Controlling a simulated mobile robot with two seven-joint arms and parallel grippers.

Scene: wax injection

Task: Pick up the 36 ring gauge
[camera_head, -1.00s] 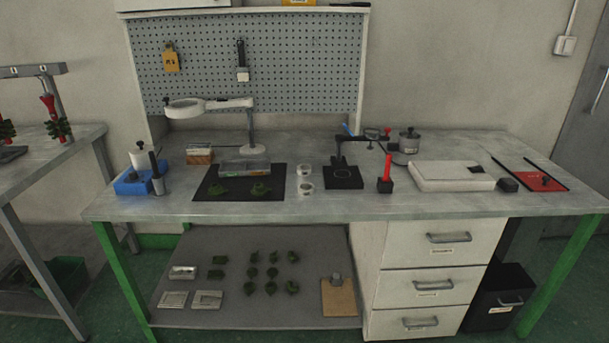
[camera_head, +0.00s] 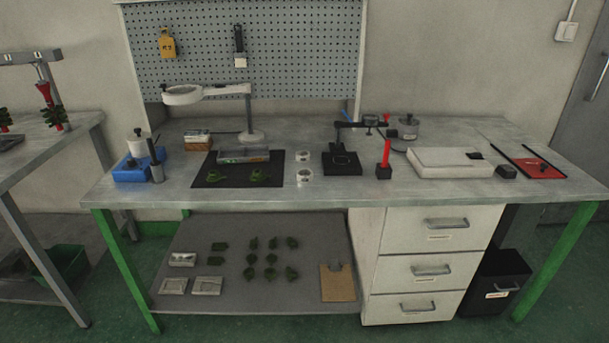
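Two small pale rings stand on the workbench (camera_head: 420,186), just right of the black mat. The back ring (camera_head: 303,156) and the front ring (camera_head: 304,175) both look like ring gauges with dark marks. The marks are too small to read, so I cannot tell which is the 36. Neither of my grippers is in view.
A black mat (camera_head: 208,181) with green pieces lies left of the rings, under a magnifier lamp (camera_head: 183,95). A black stand (camera_head: 342,161), red candle-like piece (camera_head: 386,153) and white box (camera_head: 450,160) stand to the right. The bench's front strip is clear.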

